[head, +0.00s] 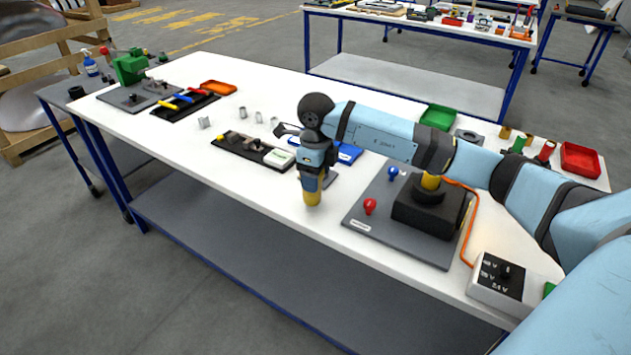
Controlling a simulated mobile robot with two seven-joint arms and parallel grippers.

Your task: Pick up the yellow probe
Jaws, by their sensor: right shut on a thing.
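My right gripper (311,181) points down near the front edge of the white table (255,185). It is shut on a short yellow cylindrical piece, which I take for the yellow probe (312,198). The piece hangs upright below the fingers, and its upper part is hidden by them. I cannot tell whether its lower end touches the table. Another yellow cylinder (431,181) stands on a black block (423,214) on the grey board (368,207), partly hidden by my right arm. My left gripper is not in view.
A red knob (370,206) and a blue knob (392,173) stand on the grey board. An orange cable (469,232) runs to a control box (502,281). A black tray (245,149) lies left of my gripper. The table's front left is clear.

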